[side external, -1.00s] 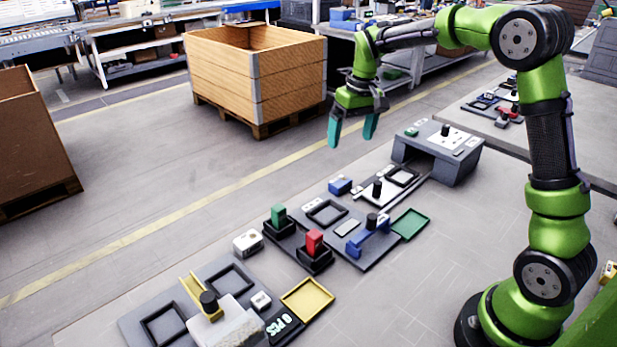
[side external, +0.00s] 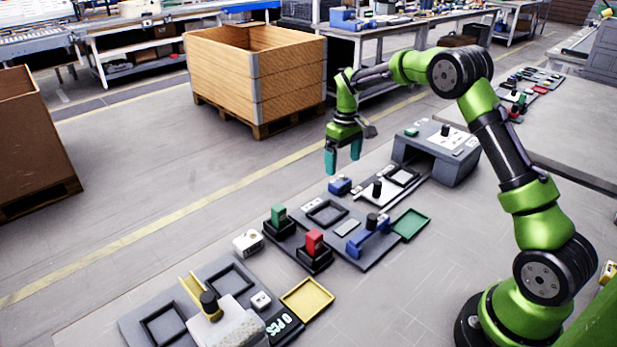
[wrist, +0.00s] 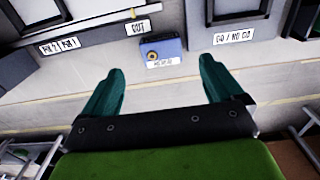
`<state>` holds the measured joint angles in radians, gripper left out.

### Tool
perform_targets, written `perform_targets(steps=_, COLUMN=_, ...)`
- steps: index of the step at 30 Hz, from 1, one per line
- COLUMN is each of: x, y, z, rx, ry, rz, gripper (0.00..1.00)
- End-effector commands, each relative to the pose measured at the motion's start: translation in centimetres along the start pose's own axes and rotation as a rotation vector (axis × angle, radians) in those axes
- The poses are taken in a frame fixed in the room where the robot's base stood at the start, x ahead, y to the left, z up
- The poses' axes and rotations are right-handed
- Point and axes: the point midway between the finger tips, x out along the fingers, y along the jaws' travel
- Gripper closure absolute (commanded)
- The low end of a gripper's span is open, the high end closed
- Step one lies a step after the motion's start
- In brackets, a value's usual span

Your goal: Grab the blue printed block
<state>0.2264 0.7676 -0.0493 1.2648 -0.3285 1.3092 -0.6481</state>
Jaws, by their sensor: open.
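The blue printed block (side external: 340,185) lies on the grey table at the far edge of the workstation. In the wrist view the block (wrist: 163,50) shows a white printed label and a round yellowish spot, ahead of the fingertips and between their lines. My gripper (side external: 343,169) has teal fingers pointing down, just above the block in the side view. In the wrist view my gripper (wrist: 162,78) is open with nothing between its fingers. I cannot tell the exact height gap to the block.
Beside the block are a dark fixture plate (side external: 375,262) and a grey station box (side external: 437,152). A red block (side external: 314,242) and a green block (side external: 278,215) stand in black holders. A yellow tray (side external: 307,299) and a green tray (side external: 411,224) lie nearer.

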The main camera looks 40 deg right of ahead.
Motion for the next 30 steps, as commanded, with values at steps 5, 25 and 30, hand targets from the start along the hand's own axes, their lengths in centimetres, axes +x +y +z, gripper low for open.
perform_targets(steps=5, x=1.3, y=0.0, z=0.1, rx=0.0, ry=-0.001, rz=0.0, gripper=0.06)
perform_targets(steps=25, x=6.4, y=-0.1, z=0.3, rx=0.001, ry=0.002, rz=-0.001, gripper=0.08)
perform_targets(steps=30, x=6.3, y=-0.1, z=0.3, rx=0.001, ry=0.002, rz=-0.001, gripper=0.34)
